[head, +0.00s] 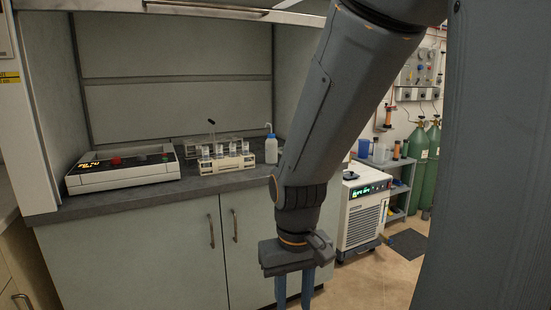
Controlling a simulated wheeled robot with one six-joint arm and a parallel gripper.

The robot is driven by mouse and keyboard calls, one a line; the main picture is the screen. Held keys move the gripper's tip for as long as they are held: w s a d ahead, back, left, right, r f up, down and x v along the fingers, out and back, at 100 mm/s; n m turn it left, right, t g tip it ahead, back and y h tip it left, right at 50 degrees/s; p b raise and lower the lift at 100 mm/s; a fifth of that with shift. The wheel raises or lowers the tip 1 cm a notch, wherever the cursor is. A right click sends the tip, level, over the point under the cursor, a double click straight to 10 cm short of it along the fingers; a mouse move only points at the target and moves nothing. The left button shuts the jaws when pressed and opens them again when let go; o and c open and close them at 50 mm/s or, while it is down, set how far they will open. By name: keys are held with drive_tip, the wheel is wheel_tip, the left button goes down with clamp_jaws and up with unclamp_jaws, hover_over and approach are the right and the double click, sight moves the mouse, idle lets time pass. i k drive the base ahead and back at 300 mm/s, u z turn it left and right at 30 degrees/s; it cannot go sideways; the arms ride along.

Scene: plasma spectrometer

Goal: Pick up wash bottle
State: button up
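The wash bottle (271,151) is a small pale bottle with a narrow spout at its top. It stands upright on the dark counter inside the fume hood, just right of the tube racks and left of my arm. My gripper (294,298) hangs low in front of the cabinet doors, well below the bottle and nearer to me. Its two blue fingers point down with a gap between them, and nothing shows in the gap. The picture's bottom edge cuts off the lower ends of the fingers.
White racks (228,162) with several cups stand left of the bottle. A white instrument (123,170) with a lit display sits farther left. The raised hood sash (235,12) crosses above. A chiller (362,212), a shelf cart (398,187) and green cylinders (418,160) stand at right.

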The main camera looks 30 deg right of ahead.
sight(271, 143)
drive_tip(key=z, duration=0.95)
drive_tip(key=i, duration=0.55)
drive_tip(key=u, duration=0.2)
